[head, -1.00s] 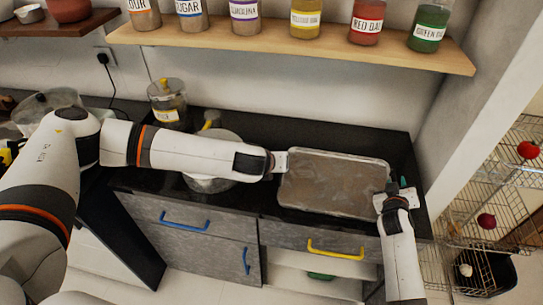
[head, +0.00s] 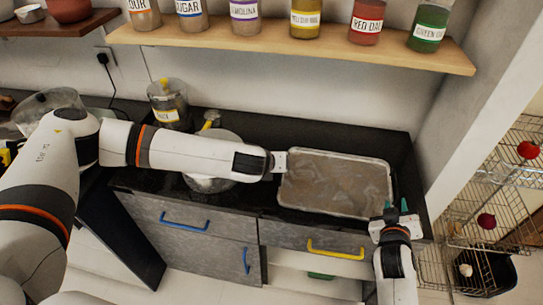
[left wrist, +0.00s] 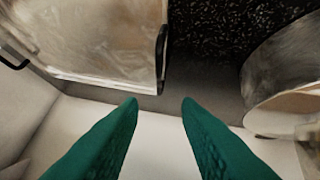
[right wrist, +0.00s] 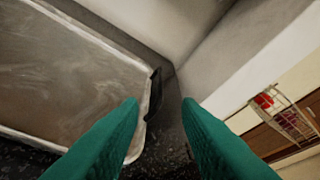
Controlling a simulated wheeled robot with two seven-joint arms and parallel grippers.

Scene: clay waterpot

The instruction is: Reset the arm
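My left arm reaches across the counter from the left, and its gripper (head: 283,162) is at the left edge of the metal tray (head: 300,204). In the left wrist view its green fingers (left wrist: 160,104) are apart with nothing between them, and the tray (left wrist: 90,35) lies beyond. My right gripper (head: 395,214) is at the tray's right front corner. In the right wrist view its green fingers (right wrist: 160,104) are apart and empty, with the tray (right wrist: 60,75) to the left. The tray lies flat on the black counter.
A metal pot (head: 210,184) stands behind and below my left forearm. A glass jar (head: 168,103) is behind it. A shelf (head: 300,49) with several labelled jars runs above. A wire rack (head: 490,190) stands at the right. Drawers with blue and yellow handles (head: 335,249) are below the counter.

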